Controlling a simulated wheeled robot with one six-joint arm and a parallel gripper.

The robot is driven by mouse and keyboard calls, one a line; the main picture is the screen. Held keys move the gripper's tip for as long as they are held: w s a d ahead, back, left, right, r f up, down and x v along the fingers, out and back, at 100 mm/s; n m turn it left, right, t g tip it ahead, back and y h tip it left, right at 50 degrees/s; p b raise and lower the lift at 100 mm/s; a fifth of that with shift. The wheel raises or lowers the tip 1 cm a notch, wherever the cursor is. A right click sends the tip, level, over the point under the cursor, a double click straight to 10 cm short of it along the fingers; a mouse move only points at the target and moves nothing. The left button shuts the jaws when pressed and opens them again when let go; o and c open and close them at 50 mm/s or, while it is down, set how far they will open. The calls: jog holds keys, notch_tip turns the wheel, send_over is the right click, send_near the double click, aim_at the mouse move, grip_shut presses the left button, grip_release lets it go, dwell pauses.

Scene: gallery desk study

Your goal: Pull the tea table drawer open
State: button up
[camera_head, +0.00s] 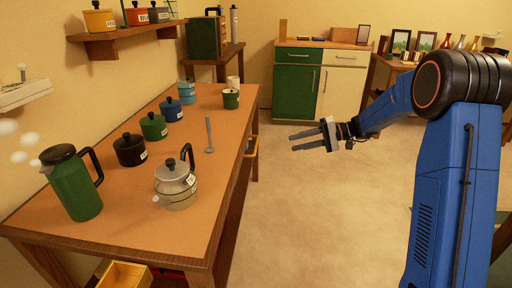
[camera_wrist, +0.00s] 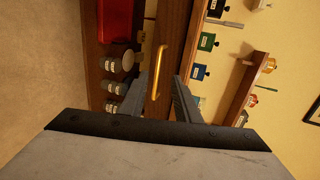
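The tea table (camera_head: 120,205) is a long wooden table along the left wall. Its drawer front (camera_wrist: 165,35) is brown wood and looks flush with the table's side. A brass bar handle (camera_wrist: 163,62) on the drawer also shows at the table's right side in the head view (camera_head: 255,147). My gripper (camera_head: 292,142) is to the right of the handle, in the air and apart from it, pointing at the table. In the wrist view my gripper (camera_wrist: 161,80) has its two fingers spread on either side of the handle. It is open and empty.
A yellow box (camera_head: 124,275) is under the table. A green and cream cabinet (camera_head: 318,85) stands at the back. The floor beside the table is clear.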

jog(key=y, duration=0.1)
send_near(256, 144)
jog(key=shift+t, duration=0.3)
jog(key=x, duration=1)
jog(key=shift+s+f, duration=0.35)
jog(key=shift+c, duration=0.5)
grip_shut()
